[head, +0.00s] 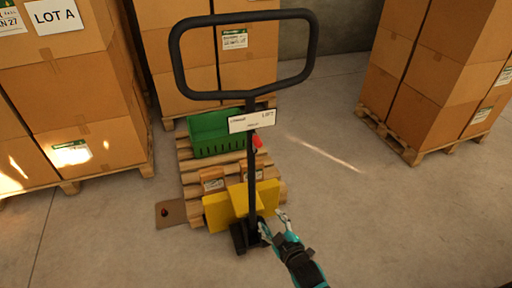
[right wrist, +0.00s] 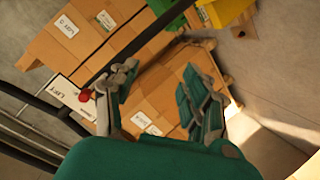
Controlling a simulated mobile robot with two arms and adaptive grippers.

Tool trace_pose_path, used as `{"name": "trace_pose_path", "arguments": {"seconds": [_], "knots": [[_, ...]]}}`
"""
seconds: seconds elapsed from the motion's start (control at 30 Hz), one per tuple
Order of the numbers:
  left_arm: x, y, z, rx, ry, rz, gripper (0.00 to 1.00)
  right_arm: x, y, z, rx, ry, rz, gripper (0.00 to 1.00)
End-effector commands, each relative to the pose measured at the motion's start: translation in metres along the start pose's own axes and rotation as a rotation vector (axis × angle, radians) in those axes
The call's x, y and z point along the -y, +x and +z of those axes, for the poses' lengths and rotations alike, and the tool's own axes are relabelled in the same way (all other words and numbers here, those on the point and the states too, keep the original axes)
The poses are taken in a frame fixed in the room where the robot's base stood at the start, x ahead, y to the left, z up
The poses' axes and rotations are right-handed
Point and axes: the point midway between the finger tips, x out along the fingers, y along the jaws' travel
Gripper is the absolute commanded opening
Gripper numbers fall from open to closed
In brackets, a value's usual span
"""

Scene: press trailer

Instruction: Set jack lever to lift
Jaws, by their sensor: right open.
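The jack's handle (head: 242,97) is a black loop on an upright shaft in the middle of the head view. The red-tipped lever (head: 257,142) sticks out just below the plate, to the right of the shaft. In the right wrist view the red tip (right wrist: 85,95) is at the left, beyond the left finger. My right gripper (head: 273,222) is open and empty, lower in the picture than the lever, right of the shaft. My left gripper is not in view.
A wooden pallet (head: 193,181) behind the yellow jack body (head: 218,213) carries a green crate (head: 207,133) and small boxes. Stacked cartons stand on pallets at left, back and right (head: 405,75). A brown mat (head: 170,212) lies at left.

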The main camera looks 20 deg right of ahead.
Motion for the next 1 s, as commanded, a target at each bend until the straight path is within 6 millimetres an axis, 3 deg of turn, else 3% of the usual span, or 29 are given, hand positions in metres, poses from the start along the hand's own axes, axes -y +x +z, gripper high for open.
{"name": "trace_pose_path", "arguments": {"seconds": [0.03,0.1,0.2,0.27,0.47,1.0], "knots": [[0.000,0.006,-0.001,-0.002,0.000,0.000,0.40,-0.027,-0.004,-0.031,-0.066,-0.035,0.062,0.48],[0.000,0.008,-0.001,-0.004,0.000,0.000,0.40,-0.057,-0.012,-0.066,-0.132,-0.080,0.131,0.48],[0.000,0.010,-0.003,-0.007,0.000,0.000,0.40,-0.085,-0.025,-0.098,-0.193,-0.122,0.200,0.48],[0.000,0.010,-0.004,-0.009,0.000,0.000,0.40,-0.095,-0.030,-0.109,-0.212,-0.136,0.225,0.48],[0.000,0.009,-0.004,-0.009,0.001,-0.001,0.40,-0.107,-0.020,-0.123,-0.229,-0.148,0.246,0.48],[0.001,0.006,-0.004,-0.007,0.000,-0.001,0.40,-0.131,0.089,-0.149,-0.227,-0.145,0.243,0.48]]}}
